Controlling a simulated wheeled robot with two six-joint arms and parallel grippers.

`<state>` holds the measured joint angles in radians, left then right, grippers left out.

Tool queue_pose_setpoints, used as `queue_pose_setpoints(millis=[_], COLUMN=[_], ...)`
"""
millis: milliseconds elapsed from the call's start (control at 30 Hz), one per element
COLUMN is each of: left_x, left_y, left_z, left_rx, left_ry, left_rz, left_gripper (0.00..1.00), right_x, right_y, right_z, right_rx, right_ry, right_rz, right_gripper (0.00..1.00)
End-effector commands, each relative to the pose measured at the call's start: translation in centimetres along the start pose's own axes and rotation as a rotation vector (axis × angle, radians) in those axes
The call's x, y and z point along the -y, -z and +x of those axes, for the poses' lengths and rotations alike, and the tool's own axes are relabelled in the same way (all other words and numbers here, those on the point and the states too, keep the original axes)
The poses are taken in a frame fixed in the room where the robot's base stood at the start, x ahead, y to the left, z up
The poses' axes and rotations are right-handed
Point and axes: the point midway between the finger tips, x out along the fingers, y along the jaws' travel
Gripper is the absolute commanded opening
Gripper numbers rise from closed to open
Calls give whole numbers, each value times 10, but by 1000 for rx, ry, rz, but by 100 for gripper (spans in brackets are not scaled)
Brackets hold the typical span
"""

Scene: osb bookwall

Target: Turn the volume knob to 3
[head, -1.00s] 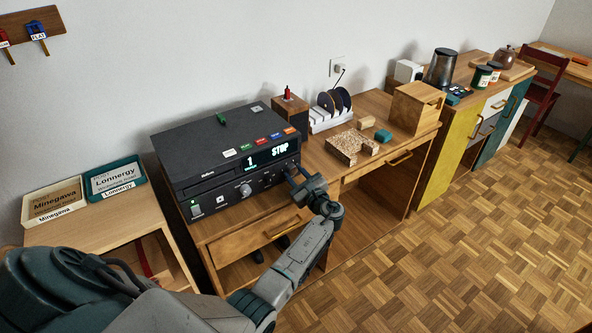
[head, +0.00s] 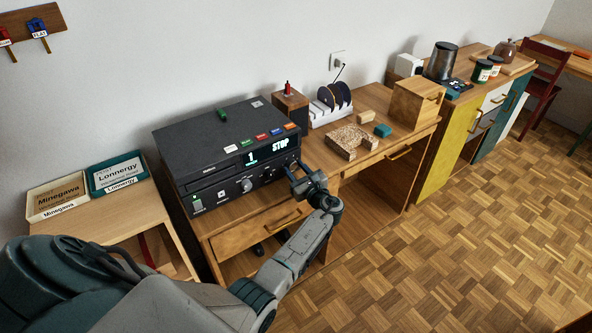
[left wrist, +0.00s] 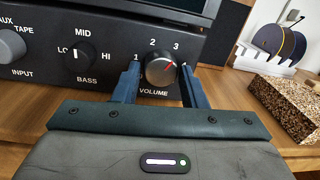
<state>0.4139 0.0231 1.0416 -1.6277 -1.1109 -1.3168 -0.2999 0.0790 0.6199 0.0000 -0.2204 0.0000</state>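The volume knob (left wrist: 160,69) is a dark round knob with a lighter face on the black stereo (head: 222,150). My left gripper (left wrist: 160,74) is open, one finger on each side of the knob, with small gaps visible. In the head view my left gripper (head: 297,168) is at the right end of the stereo's front, and it hides the knob there. The stereo's display reads "1" and "STOP". My right gripper is not in view.
The stereo stands on a wooden desk (head: 345,181) with a drawer below. Bass (left wrist: 79,54) and input (left wrist: 10,46) knobs sit left of the volume knob.

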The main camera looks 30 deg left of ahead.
Motion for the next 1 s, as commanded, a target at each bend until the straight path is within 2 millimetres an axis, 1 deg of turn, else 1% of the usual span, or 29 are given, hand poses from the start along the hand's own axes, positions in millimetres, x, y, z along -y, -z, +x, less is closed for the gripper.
queue_pose_setpoints(millis=[33,67,333,467,567,800,900,1000], left_x=[0,0,0,0,0,0,0,0], left_y=[1,1,0,1,3,4,3,2], left_z=[0,0,0,-9,-24,-74,-90,-101], left_rx=[-1,-1,1,0,-2,-3,-3,-1], left_ry=[0,0,0,1,1,1,0,0], left_rz=[0,0,-1,-2,-4,-3,-2,-2], left_gripper=[49,55,55,55,55,55,55,55], right_x=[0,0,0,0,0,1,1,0], right_y=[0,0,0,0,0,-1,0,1], right_z=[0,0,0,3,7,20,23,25], right_rx=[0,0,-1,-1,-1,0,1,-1], right_ry=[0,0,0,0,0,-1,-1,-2], right_rz=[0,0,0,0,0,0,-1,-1], right_gripper=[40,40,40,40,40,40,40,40])
